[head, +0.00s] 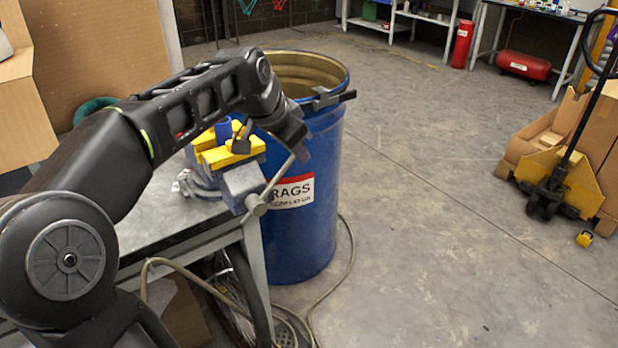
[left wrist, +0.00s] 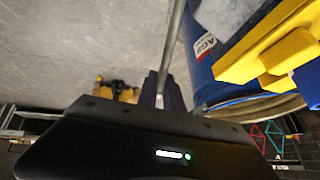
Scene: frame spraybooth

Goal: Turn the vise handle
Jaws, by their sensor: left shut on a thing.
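The vise (head: 240,183) is bolted near the right corner of the grey workbench (head: 165,222), with yellow jaw pads (head: 232,153) on top and a small blue piece (head: 223,130) between them. Its handle (head: 276,180) is a thin metal bar, tilted up to the right from the screw hub (head: 256,204). My left gripper (head: 303,154) is shut on the upper end of the handle. In the left wrist view the handle (left wrist: 174,40) runs up from between the fingers (left wrist: 162,92), and the yellow jaw pads (left wrist: 268,50) show at right. My right gripper is not in view.
A blue barrel (head: 318,225) marked RAGS stands close behind the vise, with a dark clamp (head: 328,98) on its rim. A hose (head: 345,262) lies around its foot. A yellow pallet jack (head: 560,180) with cardboard boxes stands at right. The middle floor is clear.

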